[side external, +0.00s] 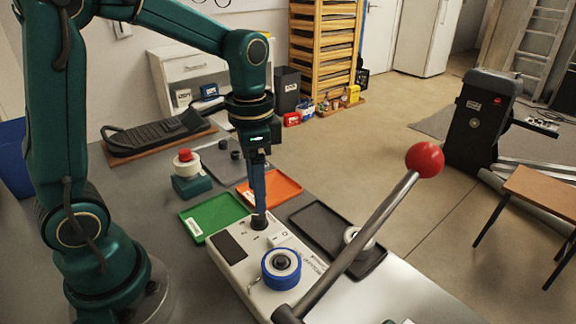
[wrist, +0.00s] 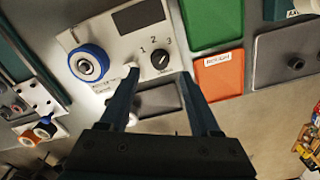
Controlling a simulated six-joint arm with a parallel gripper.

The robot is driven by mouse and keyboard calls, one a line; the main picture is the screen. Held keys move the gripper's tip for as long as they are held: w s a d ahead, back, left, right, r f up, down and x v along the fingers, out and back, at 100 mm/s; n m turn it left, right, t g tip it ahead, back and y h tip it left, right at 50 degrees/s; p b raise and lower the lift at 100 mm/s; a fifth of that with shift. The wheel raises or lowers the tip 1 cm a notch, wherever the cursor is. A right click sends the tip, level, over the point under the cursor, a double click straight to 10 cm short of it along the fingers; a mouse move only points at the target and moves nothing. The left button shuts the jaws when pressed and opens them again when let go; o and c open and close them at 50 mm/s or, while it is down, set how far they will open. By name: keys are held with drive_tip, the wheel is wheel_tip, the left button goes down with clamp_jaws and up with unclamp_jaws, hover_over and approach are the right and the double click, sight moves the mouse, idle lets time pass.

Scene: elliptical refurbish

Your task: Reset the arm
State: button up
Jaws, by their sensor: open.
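My gripper (side external: 259,208) points down over the far part of a white console (side external: 236,268). Its two dark fingers (wrist: 160,74) are spread apart with nothing held between them. A black rotary knob (wrist: 160,60) with printed numbers beside it lies between and just beyond the fingertips in the wrist view. In the side view the knob (side external: 259,223) is right below the fingertips; I cannot tell whether they touch it. A blue-rimmed round dial (side external: 281,268) sits on the console and also shows in the wrist view (wrist: 88,64).
A lever with a red ball (side external: 425,159) rises at the near right. Green (side external: 212,217), orange (side external: 271,187) and dark (side external: 318,222) trays lie around the console. A red-topped button box (side external: 188,172) stands at left. Open floor lies beyond the table.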

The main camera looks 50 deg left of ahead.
drive_tip(key=shift+r, duration=0.2)
drive_tip(key=s+d+r+n+t, duration=0.2)
drive_tip(key=s+r+n+t, duration=0.2)
drive_tip(key=s, duration=0.4)
drive_tip(key=shift+s+d+r+n+t, duration=0.25)
drive_tip(key=shift+s+r+n+t, duration=0.15)
drive_tip(key=shift+t, duration=0.4)
